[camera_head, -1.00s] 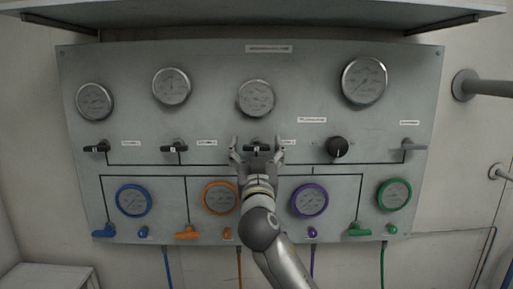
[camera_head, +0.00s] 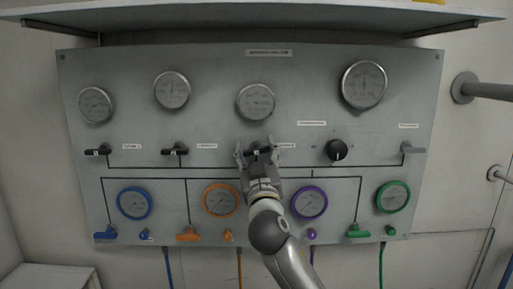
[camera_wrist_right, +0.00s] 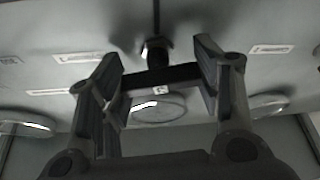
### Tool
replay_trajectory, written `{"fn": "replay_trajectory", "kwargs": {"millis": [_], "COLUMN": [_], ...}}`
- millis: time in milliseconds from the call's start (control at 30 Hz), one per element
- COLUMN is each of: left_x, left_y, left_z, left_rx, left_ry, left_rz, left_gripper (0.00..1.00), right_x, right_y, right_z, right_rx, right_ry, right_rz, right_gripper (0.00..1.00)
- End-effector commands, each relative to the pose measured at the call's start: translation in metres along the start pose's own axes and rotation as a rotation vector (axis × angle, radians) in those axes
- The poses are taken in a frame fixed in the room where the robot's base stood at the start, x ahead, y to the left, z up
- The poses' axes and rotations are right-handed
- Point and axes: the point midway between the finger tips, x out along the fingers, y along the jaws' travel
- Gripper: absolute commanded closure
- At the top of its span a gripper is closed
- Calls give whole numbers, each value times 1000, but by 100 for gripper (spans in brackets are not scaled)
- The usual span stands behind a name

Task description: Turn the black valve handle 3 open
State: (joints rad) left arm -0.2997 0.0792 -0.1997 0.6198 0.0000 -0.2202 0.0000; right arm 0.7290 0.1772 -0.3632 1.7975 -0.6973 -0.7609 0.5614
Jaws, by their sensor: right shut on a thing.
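The black valve handle 3 (camera_head: 257,150) is the third black handle from the left in the middle row of the grey panel. My right gripper (camera_head: 257,149) reaches up to it from below, with one finger at each end of the bar. In the right wrist view the black handle (camera_wrist_right: 163,77) spans between the two fingers of my gripper (camera_wrist_right: 160,75), which is shut on it. The bar looks slightly tilted in the head view, its right end higher. My left gripper is not in view.
Two other black handles (camera_head: 97,151) (camera_head: 176,150) are to the left, and a round black knob (camera_head: 337,149) and a grey lever (camera_head: 412,148) to the right. Gauges sit above and below. A shelf (camera_head: 260,14) overhangs the panel, and a pipe (camera_head: 490,89) juts in at right.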

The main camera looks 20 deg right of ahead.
Motion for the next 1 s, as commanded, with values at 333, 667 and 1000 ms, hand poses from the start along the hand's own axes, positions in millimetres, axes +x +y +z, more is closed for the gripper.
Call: {"fn": "replay_trajectory", "kwargs": {"millis": [333, 667, 1000], "left_x": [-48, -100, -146], "left_y": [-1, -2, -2], "left_z": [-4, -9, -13], "left_rx": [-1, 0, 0], "left_ry": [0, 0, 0], "left_rz": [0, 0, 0], "left_gripper": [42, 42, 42], "right_x": [2, 3, 2], "right_y": [2, 2, 2], "right_z": [-5, -7, -5], "right_rx": [-303, -595, -874], "right_ry": [-3, -3, -2], "right_rz": [-127, -247, -363], "right_gripper": [66, 66, 66]}}
